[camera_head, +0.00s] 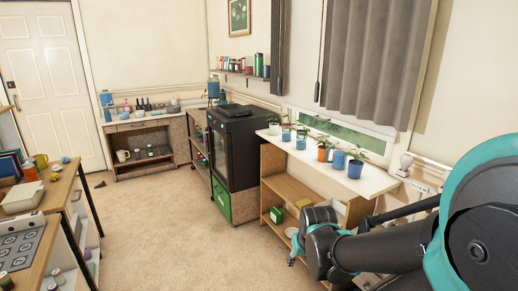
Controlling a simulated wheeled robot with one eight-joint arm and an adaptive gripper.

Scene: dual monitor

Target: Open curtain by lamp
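A grey pleated curtain (378,62) hangs at the upper right. Its lower edge is above the white shelf top, and its upper part is cut off by the frame. A second, narrow dark grey curtain (278,47) hangs further left. No lamp is clearly recognisable; a small white fixture (404,163) on the right may be one, but I cannot tell. My gripper (294,250) is at the lower middle, in front of the wooden shelf unit and well below the curtain. It is apart from both curtains. Its fingers are small and partly hidden by my arm.
A white-topped shelf unit (375,184) with several potted plants stands under the window (330,127). A black cabinet (238,150) stands left of it. A cluttered table (51,196) is at the left edge. The carpet (170,225) between is mostly clear.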

